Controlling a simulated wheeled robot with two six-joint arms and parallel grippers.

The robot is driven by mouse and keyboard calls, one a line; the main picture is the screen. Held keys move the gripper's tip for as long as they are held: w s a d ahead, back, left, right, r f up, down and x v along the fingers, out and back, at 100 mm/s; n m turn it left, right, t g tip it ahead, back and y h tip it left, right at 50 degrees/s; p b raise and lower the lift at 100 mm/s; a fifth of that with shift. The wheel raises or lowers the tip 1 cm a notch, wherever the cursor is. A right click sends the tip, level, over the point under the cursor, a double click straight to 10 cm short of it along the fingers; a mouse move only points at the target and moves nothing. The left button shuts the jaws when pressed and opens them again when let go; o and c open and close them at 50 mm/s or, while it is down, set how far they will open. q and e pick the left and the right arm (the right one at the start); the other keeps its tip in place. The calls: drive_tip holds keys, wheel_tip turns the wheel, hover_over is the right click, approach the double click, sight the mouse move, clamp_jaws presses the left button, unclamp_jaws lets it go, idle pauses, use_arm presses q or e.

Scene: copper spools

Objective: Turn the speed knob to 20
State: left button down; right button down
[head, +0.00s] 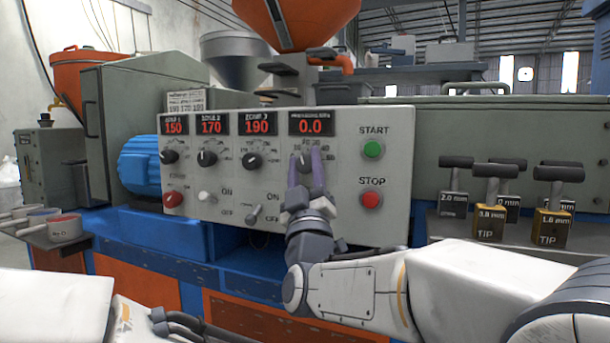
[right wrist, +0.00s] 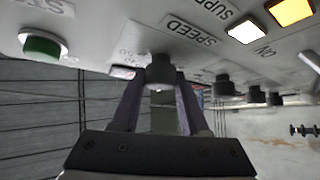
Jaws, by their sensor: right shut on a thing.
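The speed knob (head: 304,161) is a dark round knob on the grey control panel, under a red display (head: 312,123) reading 0.0. In the right wrist view the black knob (right wrist: 160,69) sits between my two fingers, beside the printed word SPEED. My right gripper (head: 305,165) is shut on the knob, one purple-grey finger on each side; it also shows in the right wrist view (right wrist: 158,88). The fingers hide part of the knob and its scale, so its pointer setting cannot be read. My left gripper is not in view.
Three zone knobs stand left of the speed knob, below displays reading 150, 170 and 190. A green START button (head: 373,149) and a red STOP button (head: 370,199) are to its right. A toggle switch (head: 254,214) is below left. Several tip tools stand at the right.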

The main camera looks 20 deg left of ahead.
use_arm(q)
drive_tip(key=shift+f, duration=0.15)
use_arm(e)
drive_tip(key=shift+m, duration=0.4)
drive_tip(key=shift+c, duration=2.2)
unclamp_jaws()
